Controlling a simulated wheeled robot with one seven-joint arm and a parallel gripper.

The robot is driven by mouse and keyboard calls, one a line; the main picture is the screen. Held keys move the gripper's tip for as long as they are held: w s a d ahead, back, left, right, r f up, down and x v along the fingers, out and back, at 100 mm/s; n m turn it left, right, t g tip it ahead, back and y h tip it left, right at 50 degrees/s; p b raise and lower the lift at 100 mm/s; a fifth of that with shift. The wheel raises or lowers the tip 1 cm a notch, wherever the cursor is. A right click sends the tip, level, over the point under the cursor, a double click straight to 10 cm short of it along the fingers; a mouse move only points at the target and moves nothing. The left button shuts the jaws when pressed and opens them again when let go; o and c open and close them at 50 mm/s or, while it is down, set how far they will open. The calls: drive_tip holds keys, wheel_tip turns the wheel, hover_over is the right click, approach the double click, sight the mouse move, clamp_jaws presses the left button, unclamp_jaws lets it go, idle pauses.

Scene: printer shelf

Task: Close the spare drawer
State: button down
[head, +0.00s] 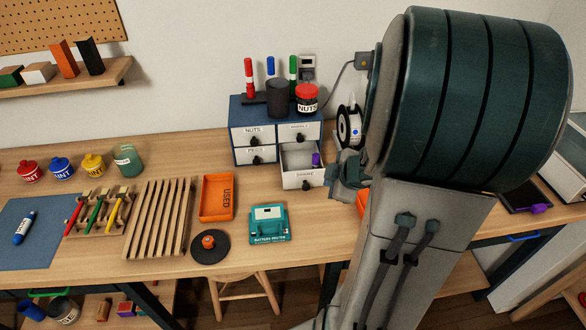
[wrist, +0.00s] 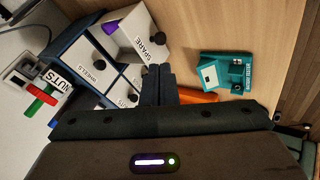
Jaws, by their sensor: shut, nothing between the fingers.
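The blue drawer cabinet (head: 254,111) stands against the wall with labelled white drawer fronts. Its lower right drawer, the spare drawer (head: 303,179), is pulled out and holds a small purple item (head: 316,159). In the wrist view the spare drawer (wrist: 146,44) shows its label and dark knob, near the top. My gripper (head: 340,172) is at the right of the open drawer in the head view. In the wrist view its fingers (wrist: 158,73) are together and empty, just below the drawer front. I cannot tell whether they touch it.
Pens, a dark cup (head: 278,98) and a red-lidded nuts jar (head: 306,98) stand on the cabinet. A tape roll (head: 349,125) is right of it. The orange used tray (head: 217,197) and teal battery tester (head: 269,224) lie in front. An orange thing (wrist: 197,97) is partly hidden by my gripper.

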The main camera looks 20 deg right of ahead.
drive_tip(key=shift+n+g+y, duration=0.4)
drive_tip(key=shift+n+y, duration=0.2)
drive_tip(key=shift+y, duration=0.3)
drive_tip(key=w+a+f+b, duration=0.1)
drive_tip(key=f, duration=0.2)
drive_tip(key=w+a+f+b, duration=0.1)
drive_tip(key=f+b, duration=0.1)
drive_tip(key=f, duration=0.2)
drive_tip(key=w+a+f+b, duration=0.1)
drive_tip(key=f+b, duration=0.1)
drive_tip(key=f, duration=0.1)
drive_tip(key=shift+w+a+f, duration=0.1)
drive_tip(key=shift+w+f, duration=0.05)
drive_tip(key=shift+f, duration=0.1)
drive_tip(key=w, duration=0.1)
drive_tip(key=w+d, duration=0.1)
drive_tip(key=w, duration=0.1)
drive_tip(key=shift+w+p, duration=0.1)
drive_tip(key=shift+p, duration=0.25)
drive_tip(key=shift+w+d, duration=0.15)
drive_tip(key=shift+w, duration=0.35)
drive_tip(key=shift+w, duration=0.1)
